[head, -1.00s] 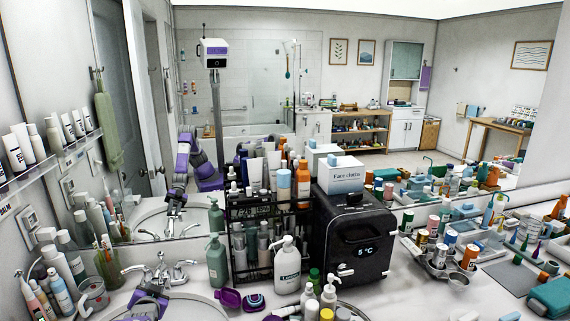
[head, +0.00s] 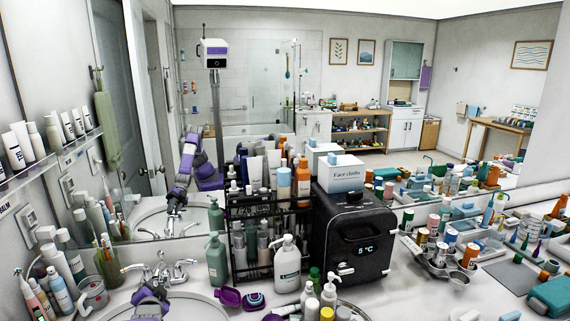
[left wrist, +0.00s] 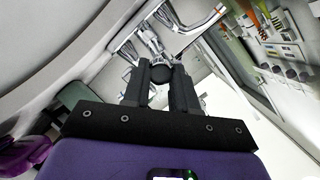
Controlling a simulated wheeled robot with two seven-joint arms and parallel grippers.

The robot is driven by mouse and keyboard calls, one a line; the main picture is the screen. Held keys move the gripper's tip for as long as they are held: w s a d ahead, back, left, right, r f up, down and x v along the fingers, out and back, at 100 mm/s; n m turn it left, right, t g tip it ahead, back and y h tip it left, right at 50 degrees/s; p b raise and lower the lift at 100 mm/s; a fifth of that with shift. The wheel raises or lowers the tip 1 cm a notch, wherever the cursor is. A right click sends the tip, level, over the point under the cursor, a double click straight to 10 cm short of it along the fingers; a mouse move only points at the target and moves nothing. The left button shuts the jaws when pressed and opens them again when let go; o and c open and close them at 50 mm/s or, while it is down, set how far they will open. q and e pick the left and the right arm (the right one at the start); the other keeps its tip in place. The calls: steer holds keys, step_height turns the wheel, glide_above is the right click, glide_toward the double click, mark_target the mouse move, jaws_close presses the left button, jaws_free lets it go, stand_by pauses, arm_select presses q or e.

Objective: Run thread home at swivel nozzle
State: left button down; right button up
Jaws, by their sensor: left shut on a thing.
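The chrome faucet (head: 160,270) stands at the back of the left sink (head: 195,306); it also shows in the left wrist view (left wrist: 150,40). My left gripper (head: 150,287) is over the sink, in front of the faucet. In the left wrist view its two dark fingers (left wrist: 160,80) are shut on a dark round piece (left wrist: 160,72), which looks like the swivel nozzle at the spout end. The fingers hide its sides, and its thread cannot be made out. My right gripper does not show.
A green pump bottle (head: 217,260), a rack of bottles (head: 252,240) and a black cabinet (head: 355,235) stand right of the sink. A glass jar (head: 92,292) and several tubes crowd its left. A mirror (head: 300,120) rises behind.

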arm_select(q)
steer(key=shift+f+m, duration=0.1)
steer(key=shift+m, duration=0.9)
steer(key=c, duration=0.8)
jaws_free()
